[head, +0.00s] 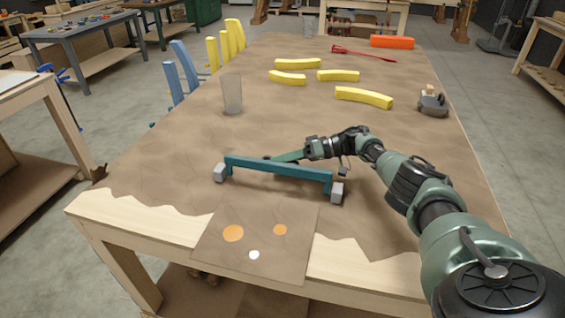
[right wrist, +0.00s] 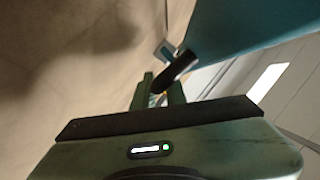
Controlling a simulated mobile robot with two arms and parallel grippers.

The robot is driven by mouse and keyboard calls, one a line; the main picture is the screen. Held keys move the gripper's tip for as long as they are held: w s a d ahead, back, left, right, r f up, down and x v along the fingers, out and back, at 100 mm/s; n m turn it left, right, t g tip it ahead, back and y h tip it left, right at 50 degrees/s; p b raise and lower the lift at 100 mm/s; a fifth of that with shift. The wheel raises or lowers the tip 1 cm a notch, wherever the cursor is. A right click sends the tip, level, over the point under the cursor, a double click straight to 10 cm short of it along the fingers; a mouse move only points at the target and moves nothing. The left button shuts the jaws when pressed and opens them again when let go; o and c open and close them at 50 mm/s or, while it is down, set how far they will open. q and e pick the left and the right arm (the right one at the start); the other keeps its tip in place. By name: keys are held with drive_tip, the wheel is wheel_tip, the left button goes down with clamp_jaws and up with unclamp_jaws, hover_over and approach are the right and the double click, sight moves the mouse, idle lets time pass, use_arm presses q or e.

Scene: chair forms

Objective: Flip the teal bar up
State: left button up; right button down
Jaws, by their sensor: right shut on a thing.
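The teal bar (head: 278,171) spans two small grey blocks (head: 220,173) (head: 337,192) near the front of the table and stands raised like a low bridge. My right gripper (head: 268,158) comes in from the right behind the bar, its tips close to the bar's far side and partly hidden by it. In the right wrist view, the fingers (right wrist: 158,92) are shut on a short black handle (right wrist: 175,70) that reaches toward the teal bar (right wrist: 240,28). The exact joint between handle and bar is unclear. My left gripper is not in view.
A flat panel with orange and white dots (head: 205,250) lies at the front edge. A grey cup (head: 232,93) stands behind the bar. Several yellow curved pieces (head: 363,97), a red tool (head: 363,53) and an orange block (head: 392,42) lie farther back. The table left of the bar is clear.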

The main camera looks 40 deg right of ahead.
idle(0.3)
drive_tip(key=shift+f, duration=0.1)
drive_tip(key=c, duration=1.5)
unclamp_jaws()
drive_tip(key=shift+o, duration=0.2)
drive_tip(key=b+v, duration=0.2)
drive_tip(key=v, duration=0.5)
drive_tip(key=shift+s+d, duration=0.15)
drive_tip(key=shift+d, duration=0.2)
